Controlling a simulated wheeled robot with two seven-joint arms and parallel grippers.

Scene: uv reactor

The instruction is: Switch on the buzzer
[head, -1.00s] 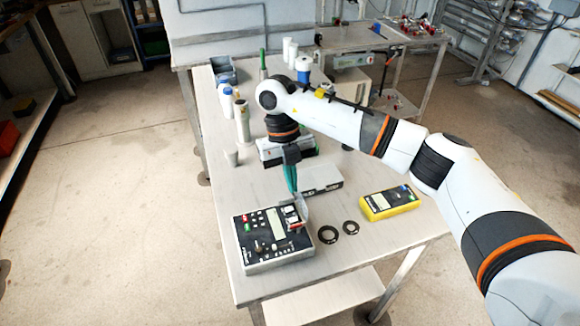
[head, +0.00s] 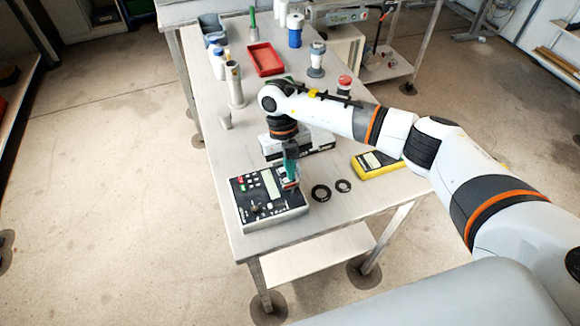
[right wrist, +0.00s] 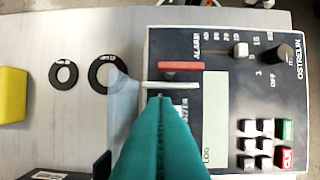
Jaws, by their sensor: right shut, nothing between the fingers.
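The dark control box (head: 268,198) with keys, knobs and a small display lies near the front of the bench. It fills the right of the right wrist view (right wrist: 215,45). There, a red switch (right wrist: 181,66) lies beside the word ALARM. Below it is a white switch (right wrist: 170,85), near a partly hidden label ending in "ZZER". My right gripper (head: 291,184) points down at the box's right side, its teal fingers shut and empty. In the right wrist view its fingertips (right wrist: 160,99) overlap or lie just beside the white switch; contact is unclear. My left gripper is not in view.
A see-through piece (right wrist: 125,98) juts from the box's edge beside my fingers. Two black rings (head: 320,193) and a yellow meter (head: 377,164) lie right of the box. A red tray (head: 265,59), bottles and a red-topped button unit (head: 345,86) stand farther back.

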